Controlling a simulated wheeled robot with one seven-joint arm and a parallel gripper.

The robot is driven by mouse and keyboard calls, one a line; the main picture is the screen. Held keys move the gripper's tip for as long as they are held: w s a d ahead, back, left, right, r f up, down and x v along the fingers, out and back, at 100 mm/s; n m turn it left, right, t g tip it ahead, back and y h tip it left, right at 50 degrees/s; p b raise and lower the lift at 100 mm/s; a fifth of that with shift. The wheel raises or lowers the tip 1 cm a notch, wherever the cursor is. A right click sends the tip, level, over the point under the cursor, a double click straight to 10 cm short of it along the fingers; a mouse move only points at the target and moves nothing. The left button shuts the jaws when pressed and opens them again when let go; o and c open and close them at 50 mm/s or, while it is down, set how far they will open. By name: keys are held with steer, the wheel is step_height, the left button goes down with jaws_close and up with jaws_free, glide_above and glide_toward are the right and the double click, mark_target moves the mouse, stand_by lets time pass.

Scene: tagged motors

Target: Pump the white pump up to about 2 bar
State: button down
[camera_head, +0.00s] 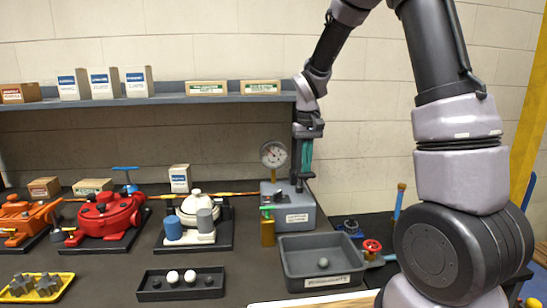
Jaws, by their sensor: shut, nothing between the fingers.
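The white pump (199,206) sits on a dark base at the middle of the bench, with a blue cylinder (173,228) and a grey cylinder (205,222) in front. A copper-coloured pipe (240,194) runs from it toward a grey labelled box (295,217). A round white dial gauge (273,154) stands above that box; its reading is too small to tell. My gripper (299,178) is shut and empty, pointing down above the box, right of the gauge and clear of the white pump. A teal upright part (307,158) shows beside it. Whether they touch cannot be told.
A red pump (105,216) and an orange pump (22,220) stand left. A black tray (181,284) holds white and dark balls. A grey bin (320,262) holds one ball. A shelf (150,101) with boxes runs behind. A red valve wheel (372,246) lies right.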

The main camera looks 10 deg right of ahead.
steer(key=shift+r, duration=2.45)
steer(key=shift+r, duration=0.1)
steer(key=shift+s+d+r, duration=0.1)
steer(key=shift+r, duration=0.15)
steer(key=s+d+r+m+t+y, duration=0.1)
steer(key=s+d+r+m+t, duration=0.1)
steer(key=s+r, duration=0.4)
steer(key=s+d+r+m+t+y, duration=0.1)
steer(key=s+r+t, duration=0.4)
steer(key=s, duration=1)
step_height(320, 180, up, 2)
steer(key=d+m, duration=0.1)
steer(key=d, duration=0.1)
steer(key=shift+d+r, duration=0.15)
steer(key=shift+d, duration=0.15)
